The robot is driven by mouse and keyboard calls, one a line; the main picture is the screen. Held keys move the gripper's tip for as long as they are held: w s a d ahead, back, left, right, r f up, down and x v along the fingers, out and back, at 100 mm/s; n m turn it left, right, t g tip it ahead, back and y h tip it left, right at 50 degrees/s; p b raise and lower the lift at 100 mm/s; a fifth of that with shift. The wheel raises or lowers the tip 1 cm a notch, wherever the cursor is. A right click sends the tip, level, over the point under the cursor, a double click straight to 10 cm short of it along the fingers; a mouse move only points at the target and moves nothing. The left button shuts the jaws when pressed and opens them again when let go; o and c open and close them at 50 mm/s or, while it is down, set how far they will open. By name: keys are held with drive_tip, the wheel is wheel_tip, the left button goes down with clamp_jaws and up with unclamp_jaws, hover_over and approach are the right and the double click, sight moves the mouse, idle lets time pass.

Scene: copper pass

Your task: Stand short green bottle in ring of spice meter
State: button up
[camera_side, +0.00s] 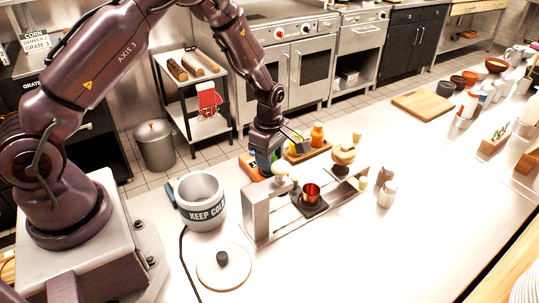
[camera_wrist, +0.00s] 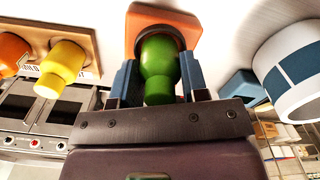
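The short green bottle (camera_wrist: 160,65) is between the two blue fingers of my gripper (camera_wrist: 159,62) in the wrist view. The fingers stand close on both sides of it; whether they press on it I cannot tell. An orange block or stand (camera_wrist: 158,14) lies just beyond the bottle, and its edge also shows in the side view (camera_side: 249,166). In the side view my gripper (camera_side: 266,165) points down behind the spice meter (camera_side: 258,220), a grey metal frame with pale knobs. The bottle is mostly hidden there. I cannot make out the meter's ring clearly.
A wooden tray with yellow and orange bottles (camera_side: 317,136) lies behind right.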

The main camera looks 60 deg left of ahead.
drive_tip(key=o, duration=0.4)
drive_tip(key=shift+o, duration=0.2)
drive_tip(key=shift+r, duration=0.1)
wheel_tip(320, 180, up, 12)
drive_tip(key=shift+f, duration=0.1)
drive_tip(key=s+d+r+m+t, duration=0.2)
drive_tip(key=s+d+r+m, duration=0.1)
drive_tip(key=s+r+m, duration=0.5)
drive_tip(key=s+d+r+m+t, duration=0.2)
drive_tip(key=s+r+m, duration=0.45)
drive_tip(key=r, duration=0.25)
drive_tip(key=s+d+r+m+t, duration=0.1)
drive_tip(key=s+m, duration=0.6)
drive_tip(key=m, duration=0.1)
drive_tip(key=shift+s+t, duration=0.2)
drive_tip(key=shift+t, duration=0.1)
drive_tip(key=shift+d, duration=0.1)
